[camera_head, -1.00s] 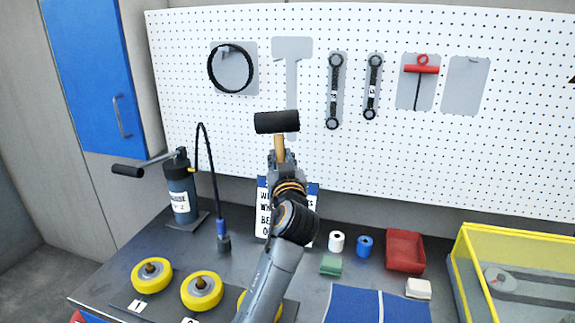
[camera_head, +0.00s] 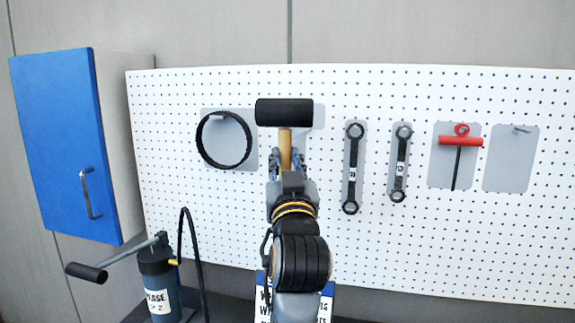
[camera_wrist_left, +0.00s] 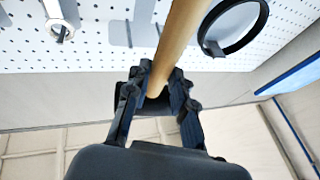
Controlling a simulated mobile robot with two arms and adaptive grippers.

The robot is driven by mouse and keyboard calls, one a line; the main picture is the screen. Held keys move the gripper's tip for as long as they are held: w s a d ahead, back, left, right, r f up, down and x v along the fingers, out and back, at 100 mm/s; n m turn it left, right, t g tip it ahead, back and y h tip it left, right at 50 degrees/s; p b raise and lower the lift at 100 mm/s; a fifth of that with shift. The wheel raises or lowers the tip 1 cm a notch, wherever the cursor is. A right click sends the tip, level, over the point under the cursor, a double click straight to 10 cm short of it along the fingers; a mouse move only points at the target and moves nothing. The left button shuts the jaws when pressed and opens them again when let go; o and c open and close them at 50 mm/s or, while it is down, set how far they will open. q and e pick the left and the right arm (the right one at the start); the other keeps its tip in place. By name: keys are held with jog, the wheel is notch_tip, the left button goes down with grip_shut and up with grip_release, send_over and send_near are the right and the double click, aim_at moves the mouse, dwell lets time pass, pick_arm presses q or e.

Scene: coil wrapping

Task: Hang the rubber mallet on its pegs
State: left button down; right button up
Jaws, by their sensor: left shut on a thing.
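The rubber mallet has a black head (camera_head: 284,112) and a wooden handle (camera_head: 285,150). It is upright, head up, in front of the pegboard. My left gripper (camera_head: 285,168) is shut on the handle below the head. In the left wrist view the handle (camera_wrist_left: 182,35) runs between the fingers (camera_wrist_left: 158,90). The grey mallet outline (camera_head: 319,114) on the board is mostly hidden behind the mallet, its right end showing. In the wrist view, two small peg-like marks show by the grey outline (camera_wrist_left: 142,25). I cannot tell the gap between mallet and board. My right gripper is not in view.
On the pegboard (camera_head: 240,230), a black ring (camera_head: 200,150) hangs to the left. Two wrenches (camera_head: 352,170) and a red T-handle tool (camera_head: 460,141) hang to the right. A grey outline (camera_head: 510,165) at far right has an empty peg. A blue cabinet (camera_head: 65,140) and grease pump (camera_head: 157,275) are left.

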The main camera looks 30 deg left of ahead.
pick_arm(q)
jog(key=shift+w+a, duration=0.3)
jog(key=shift+w, duration=0.2)
jog(key=shift+w+a, duration=0.1)
jog(key=shift+w, duration=0.65)
jog(key=shift+w+a+f, duration=0.1)
jog(key=shift+w+a, duration=0.15)
jog(key=shift+w, duration=0.3)
jog(key=w+a+f+b, duration=0.1)
jog(key=w, duration=0.5)
jog(key=shift+a+f+b, duration=0.15)
jog(key=shift+a+b, duration=0.1)
jog(key=shift+b, duration=0.15)
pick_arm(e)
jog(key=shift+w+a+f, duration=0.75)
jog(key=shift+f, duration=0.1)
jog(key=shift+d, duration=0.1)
